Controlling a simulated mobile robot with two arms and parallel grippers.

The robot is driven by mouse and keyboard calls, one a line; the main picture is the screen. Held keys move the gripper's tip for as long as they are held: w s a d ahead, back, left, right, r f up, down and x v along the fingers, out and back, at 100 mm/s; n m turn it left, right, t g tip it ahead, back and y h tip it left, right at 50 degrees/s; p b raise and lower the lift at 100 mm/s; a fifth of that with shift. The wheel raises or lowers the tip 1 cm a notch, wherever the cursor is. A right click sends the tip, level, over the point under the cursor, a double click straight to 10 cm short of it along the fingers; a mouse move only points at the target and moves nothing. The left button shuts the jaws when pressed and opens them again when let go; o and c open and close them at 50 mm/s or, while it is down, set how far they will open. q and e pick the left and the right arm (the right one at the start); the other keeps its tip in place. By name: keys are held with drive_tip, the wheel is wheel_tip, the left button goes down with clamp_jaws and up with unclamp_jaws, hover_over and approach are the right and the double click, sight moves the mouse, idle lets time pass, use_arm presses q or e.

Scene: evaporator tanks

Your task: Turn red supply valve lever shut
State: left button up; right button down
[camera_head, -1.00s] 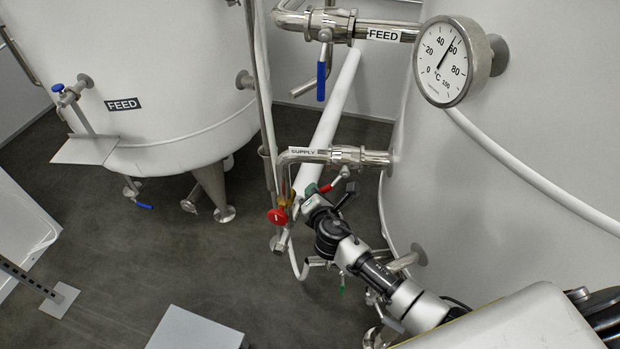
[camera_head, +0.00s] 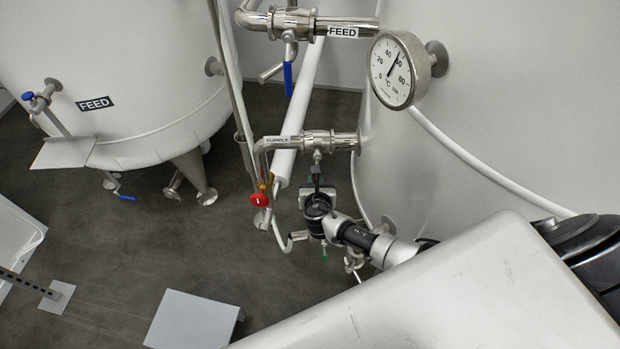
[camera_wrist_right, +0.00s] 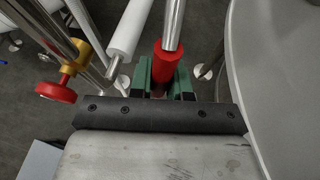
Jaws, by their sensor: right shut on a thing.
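The supply valve (camera_head: 318,141) sits on the steel pipe labelled SUPPLY, at the right-hand tank's wall. Its lever has a red sleeve (camera_wrist_right: 168,60) on a steel stem, seen in the right wrist view. My right gripper (camera_head: 317,189) is just below the valve; its green fingers (camera_wrist_right: 162,76) show in the wrist view on both sides of the red sleeve, shut on it. In the head view the gripper hides the red sleeve, so the lever's exact angle is hard to tell there. My left gripper is not in view.
A small red round knob (camera_head: 259,199) on a brass valve stands left of the gripper, also in the wrist view (camera_wrist_right: 56,90). The FEED pipe's blue lever (camera_head: 288,78) hangs above. The right-hand tank (camera_head: 470,130) is close on the right; a grey box (camera_head: 192,318) stands below.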

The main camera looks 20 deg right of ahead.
drive_tip(key=shift+s+d, duration=0.1)
drive_tip(key=shift+d, duration=0.3)
drive_tip(key=c, duration=1.1)
unclamp_jaws()
drive_tip(key=shift+s, duration=0.1)
drive_tip(key=p+v, duration=0.2)
drive_tip(key=v, duration=0.8)
drive_tip(key=shift+s+a+r, duration=0.15)
drive_tip(key=shift+s+a, duration=0.05)
drive_tip(key=shift+a, duration=0.1)
